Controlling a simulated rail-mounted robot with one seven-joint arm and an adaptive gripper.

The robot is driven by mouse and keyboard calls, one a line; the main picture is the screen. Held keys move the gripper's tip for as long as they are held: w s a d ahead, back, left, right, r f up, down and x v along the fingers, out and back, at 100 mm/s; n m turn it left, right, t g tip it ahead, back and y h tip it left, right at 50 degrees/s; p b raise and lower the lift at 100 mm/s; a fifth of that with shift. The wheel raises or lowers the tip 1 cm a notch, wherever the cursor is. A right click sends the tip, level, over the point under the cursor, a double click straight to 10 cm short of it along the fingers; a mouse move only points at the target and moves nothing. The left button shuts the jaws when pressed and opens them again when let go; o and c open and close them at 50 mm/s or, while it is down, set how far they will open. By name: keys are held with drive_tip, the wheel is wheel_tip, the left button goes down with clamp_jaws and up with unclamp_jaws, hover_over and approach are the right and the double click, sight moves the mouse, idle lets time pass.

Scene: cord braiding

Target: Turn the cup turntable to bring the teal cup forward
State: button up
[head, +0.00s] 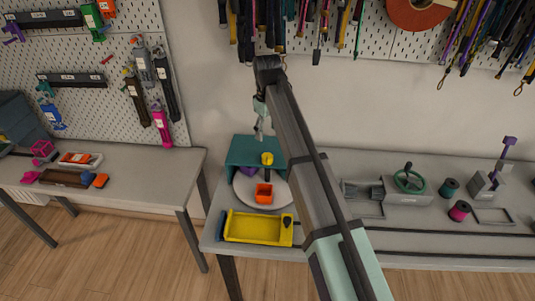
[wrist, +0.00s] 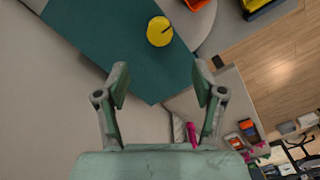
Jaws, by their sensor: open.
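The cup turntable (head: 282,201) is a pale round disc at the left end of the right-hand table. An orange cup (head: 263,193) stands at its front and a purple cup (head: 248,171) at its back left. A teal cover (head: 242,152) stands over the back of the disc, with a yellow knob (head: 267,158) at its edge. I cannot make out a teal cup. My gripper (head: 262,128) is open and empty above the cover. In the wrist view, the open fingers (wrist: 160,82) frame the teal cover (wrist: 115,40), with the yellow knob (wrist: 160,31) beyond them.
A yellow tray (head: 257,229) lies in front of the turntable. To the right are a green handwheel (head: 410,180) and spools (head: 459,210). Cords (head: 300,25) hang on the pegboard above. Another table (head: 130,170) stands at the left, across a gap.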

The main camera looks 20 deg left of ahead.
sight(267, 156)
wheel_tip(267, 156, down, 12)
drive_tip(key=p, duration=0.2)
drive_tip(key=shift+p, duration=0.4)
drive_tip(key=shift+r, duration=0.1)
clamp_jaws()
